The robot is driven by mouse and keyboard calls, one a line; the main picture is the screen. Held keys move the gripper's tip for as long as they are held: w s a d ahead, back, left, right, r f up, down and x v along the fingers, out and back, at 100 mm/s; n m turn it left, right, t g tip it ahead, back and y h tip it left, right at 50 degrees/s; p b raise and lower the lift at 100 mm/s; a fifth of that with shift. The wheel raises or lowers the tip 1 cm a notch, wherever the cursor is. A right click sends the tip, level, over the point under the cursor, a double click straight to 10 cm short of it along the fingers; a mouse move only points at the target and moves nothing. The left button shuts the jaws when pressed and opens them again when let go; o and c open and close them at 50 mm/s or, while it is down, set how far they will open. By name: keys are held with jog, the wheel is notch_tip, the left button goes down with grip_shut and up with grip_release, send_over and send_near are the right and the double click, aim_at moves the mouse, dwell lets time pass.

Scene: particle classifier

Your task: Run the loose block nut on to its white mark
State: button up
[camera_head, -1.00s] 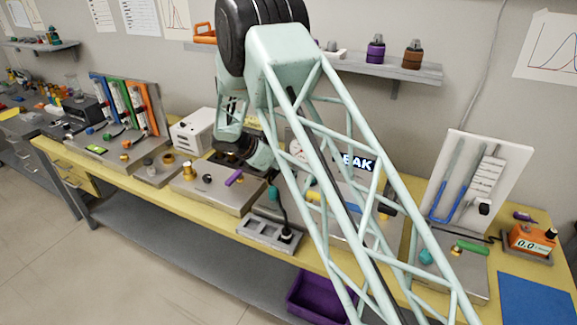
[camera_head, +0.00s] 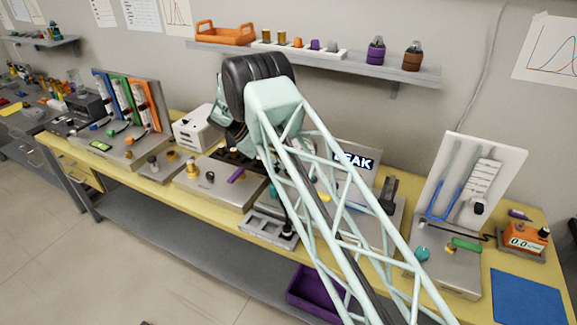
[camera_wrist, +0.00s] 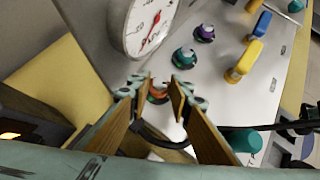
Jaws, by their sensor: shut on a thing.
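In the wrist view, my gripper (camera_wrist: 157,96) reaches down to a pale panel (camera_wrist: 222,78). Its two wood-coloured fingers stand on either side of a small orange block nut (camera_wrist: 158,90) and are shut on it. The fingers partly cover the nut. A teal nut (camera_wrist: 183,58) and a purple nut (camera_wrist: 204,33) sit in a row beyond it on the same panel. I cannot make out a white mark on the orange nut.
A round dial gauge (camera_wrist: 150,22) stands close to the fingers. Yellow handles (camera_wrist: 245,62) and a teal cap (camera_wrist: 246,141) lie to the right. In the head view, a LEAK sign (camera_head: 353,161) stands behind my arm, and a purple bin (camera_head: 318,290) is below the bench.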

jog(key=shift+w+r+m+g, duration=0.1)
jog(key=shift+r+m+g, duration=0.05)
jog(key=shift+m+g, duration=0.45)
dwell(0.3)
jog(key=o, duration=0.9)
jog(key=shift+s+n+t+b, duration=0.25)
jog(key=shift+n+t+b, duration=0.15)
jog(key=shift+n+t, duration=1.1)
jog(key=shift+n+y, duration=0.3)
jog(key=shift+n, duration=0.1)
jog(key=shift+s+d+n+t+y+b, duration=0.15)
jog(key=shift+n+t+y+b, duration=0.25)
jog(key=shift+n+t+b, duration=0.7)
jog(key=shift+n+y+b, duration=0.3)
jog(key=shift+n+b, duration=0.3)
jog(key=shift+n, duration=0.1)
jog(key=shift+n+t+y+b, duration=0.3)
jog(key=shift+n+t+b, duration=0.2)
jog(key=shift+b, duration=0.15)
